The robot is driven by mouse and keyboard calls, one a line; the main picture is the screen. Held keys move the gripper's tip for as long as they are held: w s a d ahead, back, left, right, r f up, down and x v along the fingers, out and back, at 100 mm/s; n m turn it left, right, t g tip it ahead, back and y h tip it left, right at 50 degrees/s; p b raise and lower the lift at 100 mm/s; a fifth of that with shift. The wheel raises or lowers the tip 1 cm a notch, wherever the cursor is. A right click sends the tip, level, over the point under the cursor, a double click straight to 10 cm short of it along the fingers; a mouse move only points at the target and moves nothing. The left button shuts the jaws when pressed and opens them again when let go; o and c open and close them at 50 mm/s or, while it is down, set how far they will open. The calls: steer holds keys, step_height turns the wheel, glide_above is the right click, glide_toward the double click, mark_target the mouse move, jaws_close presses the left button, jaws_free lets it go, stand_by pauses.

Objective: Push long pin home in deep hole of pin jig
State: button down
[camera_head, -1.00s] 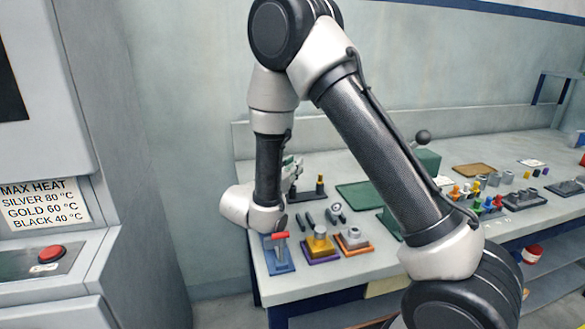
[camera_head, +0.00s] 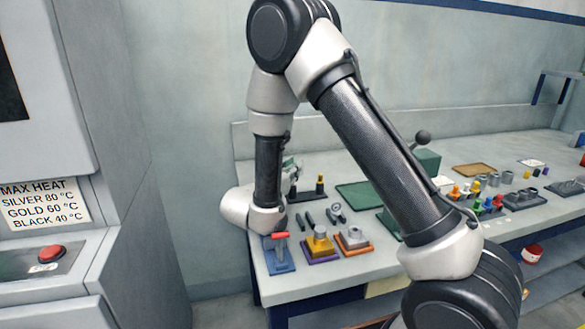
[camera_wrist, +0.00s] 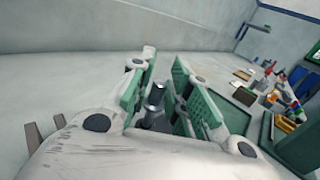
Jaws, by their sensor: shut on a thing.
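In the wrist view, my gripper (camera_wrist: 160,76) has its green-padded fingers on either side of a grey metal pin (camera_wrist: 154,97), and is shut on it. The pin's lower end and any hole under it are hidden by the gripper body. In the head view, my gripper (camera_head: 291,166) shows only in part behind my arm, at the back left of the bench. A dark block (camera_head: 306,193), which may be the pin jig, lies just below it and carries a black post with a gold part (camera_head: 320,184). I cannot tell how deep the pin sits.
A blue fixture with a red handle (camera_head: 280,252), a yellow block on a purple base (camera_head: 320,243) and an orange-based fixture (camera_head: 353,240) stand at the bench front. A green mat (camera_head: 358,195) lies to the right. Several small coloured parts stand farther right.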

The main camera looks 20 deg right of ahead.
steer(key=shift+f, duration=1.05)
steer(key=c, duration=1.3)
jaws_free()
steer(key=shift+f, duration=0.1)
steer(key=shift+o, duration=0.2)
step_height(320, 180, up, 10)
steer(key=shift+r, duration=0.1)
